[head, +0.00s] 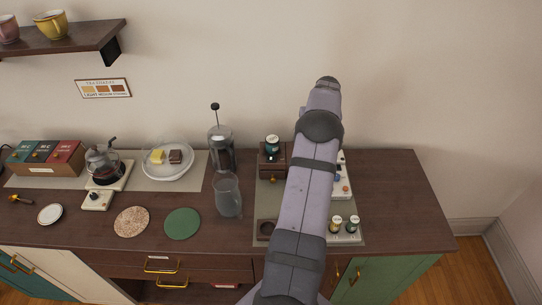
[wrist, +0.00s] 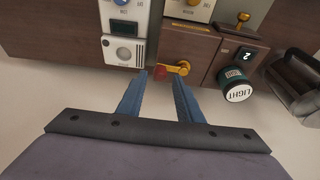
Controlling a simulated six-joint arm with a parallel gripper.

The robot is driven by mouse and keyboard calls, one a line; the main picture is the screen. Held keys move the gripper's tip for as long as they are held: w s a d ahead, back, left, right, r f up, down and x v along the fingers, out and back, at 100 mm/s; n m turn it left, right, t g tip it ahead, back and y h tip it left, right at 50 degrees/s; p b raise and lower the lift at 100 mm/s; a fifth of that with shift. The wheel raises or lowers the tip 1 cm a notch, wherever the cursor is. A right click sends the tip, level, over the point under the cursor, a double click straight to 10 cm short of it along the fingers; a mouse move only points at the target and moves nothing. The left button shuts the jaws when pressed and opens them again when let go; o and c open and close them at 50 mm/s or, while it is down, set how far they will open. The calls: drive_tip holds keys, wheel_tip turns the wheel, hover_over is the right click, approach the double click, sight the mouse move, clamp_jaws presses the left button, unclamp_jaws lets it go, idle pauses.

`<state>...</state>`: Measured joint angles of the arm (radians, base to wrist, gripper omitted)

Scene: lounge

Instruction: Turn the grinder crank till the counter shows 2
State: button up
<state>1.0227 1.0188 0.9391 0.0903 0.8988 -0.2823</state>
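The grinder, a brown wooden box (wrist: 187,45), shows in the wrist view and, partly behind my arm, in the head view (head: 268,165). Its crank (wrist: 180,68) is a short orange-yellow arm with a red knob (wrist: 160,72). The small dark counter (wrist: 248,56) on the grinder seems to show a 2, seen tilted. My gripper (wrist: 161,76) is open, its two blue fingers apart on either side of the red knob, with a visible gap; I cannot tell whether either touches it. In the head view my arm hides the gripper and crank.
A jar labelled LIGHT (wrist: 238,90) stands beside the grinder. In the head view a glass jug (head: 228,195) and French press (head: 221,155) stand left. The counter's right end is clear.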

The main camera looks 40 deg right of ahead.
drive_tip(key=shift+r+p, duration=1.45)
drive_tip(key=shift+r, duration=0.85)
drive_tip(key=w+a+n+b, duration=0.1)
drive_tip(key=w+a, duration=0.1)
drive_tip(key=a, duration=0.8)
drive_tip(key=w+a+r+n+y, duration=0.1)
drive_tip(key=w+a+n, duration=0.1)
drive_tip(key=a, duration=0.8)
drive_tip(key=w+a+r+n+b, duration=0.1)
drive_tip(key=w+a, duration=0.1)
drive_tip(key=a, duration=0.8)
drive_tip(key=shift+w+a+r+g+y+b, duration=0.15)
drive_tip(key=shift+w+a+g+y+b, duration=0.15)
drive_tip(key=shift+y, duration=0.1)
drive_tip(key=s+a+f+n+g+b, duration=0.1)
drive_tip(key=s+a+f+n, duration=0.1)
drive_tip(key=s+a, duration=0.7)
drive_tip(key=s+a+f+n+b, duration=0.1)
drive_tip(key=s+a+f+n, duration=0.1)
drive_tip(key=s+a, duration=0.8)
drive_tip(key=a+n, duration=0.1)
drive_tip(key=a, duration=0.2)
drive_tip(key=shift+s+a+f+g+y, duration=0.15)
drive_tip(key=shift+a+f+g+y, duration=0.15)
drive_tip(key=shift+a+g, duration=0.1)
